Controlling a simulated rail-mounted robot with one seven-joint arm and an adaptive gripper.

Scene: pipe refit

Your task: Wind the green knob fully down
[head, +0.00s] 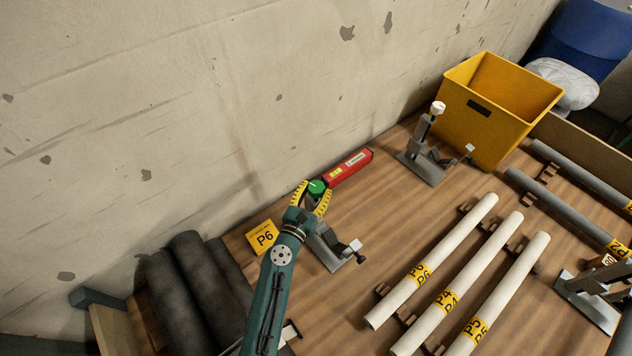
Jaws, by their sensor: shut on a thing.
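The green knob (317,187) shows between the yellow fingers of my gripper (318,194), at the middle of the head view. My gripper is shut on the knob, with one finger on each side of it. The knob sits at the top of a grey metal clamp stand (335,249) on the wooden bench. My teal arm comes up from the bottom and hides part of the stand. How far down the knob is wound cannot be told.
A red labelled bar (348,167) lies just behind the knob. A yellow P6 card (263,237) is to the left. A similar stand with a white knob (438,107) and a yellow bin (500,105) stand at the back right. White pipes (432,262) lie to the right, dark rolls (187,285) to the left.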

